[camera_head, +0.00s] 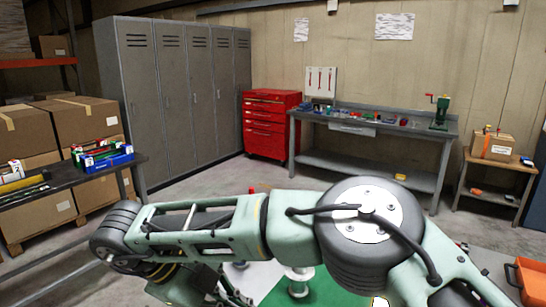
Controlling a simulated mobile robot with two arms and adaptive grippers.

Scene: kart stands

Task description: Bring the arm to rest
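One of my arms, pale green with dark joints, crosses the lower part of the head view from the lower right corner toward the left. It bends at a dark joint on the left, and its lower section runs back down to the bottom edge. No gripper fingers show, so neither gripper's opening can be seen. My other arm cannot be made out. Nothing is seen held.
A dark table (65,182) with a blue bin (103,161) stands at left before stacked cardboard boxes (88,122). Grey lockers (165,110), a red tool cabinet (268,128) and a workbench (385,130) line the back. An orange bin (527,283) is at lower right. Open floor lies between.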

